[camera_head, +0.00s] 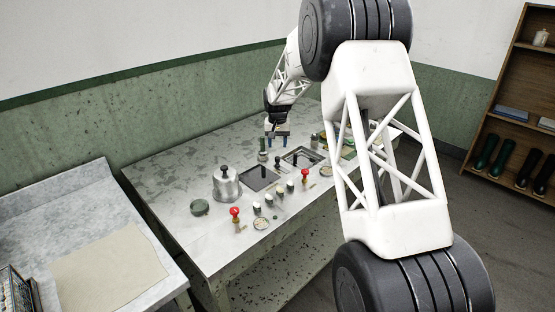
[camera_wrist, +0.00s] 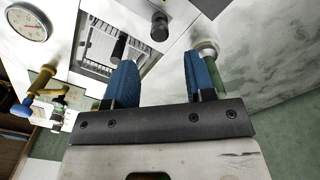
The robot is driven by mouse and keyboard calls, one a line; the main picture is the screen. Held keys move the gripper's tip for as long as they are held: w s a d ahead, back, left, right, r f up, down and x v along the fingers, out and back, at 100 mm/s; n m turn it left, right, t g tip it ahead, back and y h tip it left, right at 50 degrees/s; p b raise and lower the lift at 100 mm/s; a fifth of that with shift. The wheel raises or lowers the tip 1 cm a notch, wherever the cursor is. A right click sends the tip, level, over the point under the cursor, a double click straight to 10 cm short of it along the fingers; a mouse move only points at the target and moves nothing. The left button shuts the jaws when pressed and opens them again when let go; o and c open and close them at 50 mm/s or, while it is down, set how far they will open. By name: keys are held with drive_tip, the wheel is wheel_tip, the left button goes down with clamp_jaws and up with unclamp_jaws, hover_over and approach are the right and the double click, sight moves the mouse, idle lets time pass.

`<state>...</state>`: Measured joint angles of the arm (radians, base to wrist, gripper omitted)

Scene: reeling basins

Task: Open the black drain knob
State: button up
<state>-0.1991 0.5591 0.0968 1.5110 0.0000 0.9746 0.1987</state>
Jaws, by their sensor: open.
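A black round-topped knob (camera_head: 278,160) stands on the worktop between the two square basins. It also shows in the wrist view (camera_wrist: 159,27), beyond the gap between my fingers. A second black upright piece (camera_wrist: 119,47) stands at the grated basin, just beyond my left finger in the wrist view; I cannot tell which of the two is the drain knob. My gripper (camera_wrist: 162,72) has two blue fingers set wide apart with nothing between them. In the head view my gripper (camera_head: 277,139) hangs above the worktop behind the basins, apart from the knob.
The grated basin (camera_head: 317,153) and a dark basin (camera_head: 260,177) are set in the worktop (camera_head: 165,185). The worktop's left part is clear.

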sight(278, 158)
drive_tip(key=shift+f, duration=0.1)
idle(0.3)
drive_tip(key=shift+f, duration=3.8)
clamp_jaws()
